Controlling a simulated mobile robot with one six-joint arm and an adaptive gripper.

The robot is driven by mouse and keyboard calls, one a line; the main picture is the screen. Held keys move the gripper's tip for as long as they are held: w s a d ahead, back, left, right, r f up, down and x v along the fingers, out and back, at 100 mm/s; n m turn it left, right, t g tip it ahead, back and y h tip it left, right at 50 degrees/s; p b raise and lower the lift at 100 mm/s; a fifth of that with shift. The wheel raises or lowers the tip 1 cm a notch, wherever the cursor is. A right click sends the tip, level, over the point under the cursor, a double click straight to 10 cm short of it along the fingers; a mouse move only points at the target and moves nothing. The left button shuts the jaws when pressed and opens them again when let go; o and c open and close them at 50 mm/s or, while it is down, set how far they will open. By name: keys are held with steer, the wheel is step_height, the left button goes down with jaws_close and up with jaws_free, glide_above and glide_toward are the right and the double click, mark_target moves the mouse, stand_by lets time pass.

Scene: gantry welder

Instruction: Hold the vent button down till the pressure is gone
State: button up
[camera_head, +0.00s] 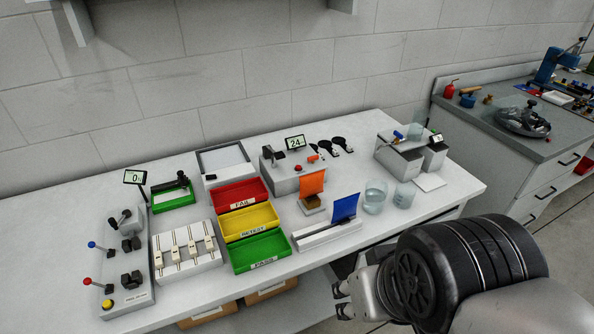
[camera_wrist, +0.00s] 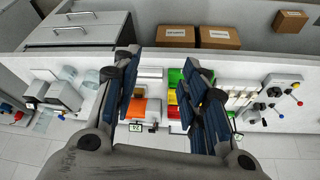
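A grey box (camera_head: 284,177) stands at the back middle of the bench, with a red button (camera_head: 298,168) on top, a black clamp-like part and a display (camera_head: 295,142) reading 24. A panel (camera_head: 125,270) at the left has a yellow button (camera_head: 107,303) and levers with red and blue knobs. I cannot tell by label which button is the vent button. My gripper (camera_head: 343,299) is off the bench's front edge, touching neither button. In the wrist view my gripper (camera_wrist: 162,62) is open and empty, its two fingers wide apart.
Red, yellow and green trays (camera_head: 262,252) sit mid-bench. Orange (camera_head: 312,183) and blue (camera_head: 345,207) upright flags and glass beakers (camera_head: 375,197) stand to their right. A second display (camera_head: 135,177) reads 0. Cardboard boxes (camera_head: 207,315) lie below the bench.

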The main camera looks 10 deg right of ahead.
stand_by(0.5)
jaws_close()
stand_by(0.3)
stand_by(1.2)
